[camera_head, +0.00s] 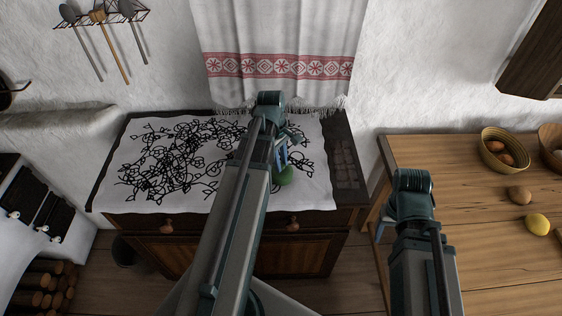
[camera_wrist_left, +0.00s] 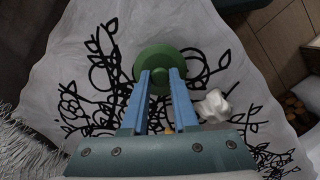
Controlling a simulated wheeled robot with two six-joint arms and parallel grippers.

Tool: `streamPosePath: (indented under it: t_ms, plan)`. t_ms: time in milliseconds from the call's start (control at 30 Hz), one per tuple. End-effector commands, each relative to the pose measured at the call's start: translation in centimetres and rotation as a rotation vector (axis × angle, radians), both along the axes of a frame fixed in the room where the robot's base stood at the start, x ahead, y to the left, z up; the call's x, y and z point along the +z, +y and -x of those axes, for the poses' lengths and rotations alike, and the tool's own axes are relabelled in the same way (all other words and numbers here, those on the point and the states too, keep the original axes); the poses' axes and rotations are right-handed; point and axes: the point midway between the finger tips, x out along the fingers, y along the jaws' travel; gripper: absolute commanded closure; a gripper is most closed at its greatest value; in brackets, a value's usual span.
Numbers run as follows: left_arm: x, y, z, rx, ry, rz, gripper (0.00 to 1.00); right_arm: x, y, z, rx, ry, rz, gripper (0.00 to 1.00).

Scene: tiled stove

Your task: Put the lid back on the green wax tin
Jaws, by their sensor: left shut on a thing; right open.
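My left gripper (camera_head: 281,165) is over the right part of the white cloth on the chest. Its blue fingers in the left wrist view (camera_wrist_left: 160,76) are shut on a round green piece (camera_wrist_left: 153,55), at a darker green knob-like part in its middle. It looks like the lid of the wax tin. Green also shows at the fingertips in the head view (camera_head: 285,176). I cannot make out a separate tin; it may be hidden under the green piece or behind my arm. My right gripper (camera_head: 381,229) is open beside the wooden table's left edge, mostly hidden by its arm.
The white cloth (camera_head: 145,185) with black floral lines covers most of the dark chest (camera_head: 345,190). A crumpled white thing (camera_wrist_left: 213,105) lies right of the fingers. The wooden table (camera_head: 480,260) holds a bowl (camera_head: 489,152) and round items. A curtain (camera_head: 275,30) hangs behind.

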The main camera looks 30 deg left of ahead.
Motion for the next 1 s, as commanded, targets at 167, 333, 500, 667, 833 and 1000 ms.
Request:
streamPosePath:
  t_ms: [167, 333, 500, 667, 833, 1000]
  plan:
    - [-0.04, 0.00, 0.00, 0.000, 0.000, 0.000, 1.00, -0.05, -0.01, 0.00, 0.000, 0.000, 0.000, 0.43]
    - [-0.04, 0.00, 0.00, 0.000, 0.000, 0.000, 1.00, -0.04, 0.00, 0.00, 0.000, 0.000, 0.000, 0.43]
    - [-0.12, 0.00, 0.00, 0.000, 0.000, 0.000, 1.00, -0.12, 0.00, 0.00, 0.000, 0.000, 0.000, 0.43]
    - [-0.09, 0.01, 0.00, 0.000, 0.000, 0.000, 1.00, -0.09, 0.00, 0.00, 0.000, 0.000, 0.000, 0.43]
    - [-0.09, 0.01, 0.00, 0.000, 0.000, 0.000, 0.65, -0.09, 0.00, 0.00, 0.000, 0.000, 0.000, 0.43]
    - [-0.09, 0.01, 0.00, 0.000, 0.000, 0.000, 0.38, -0.09, 0.00, 0.00, 0.000, 0.000, 0.000, 0.43]
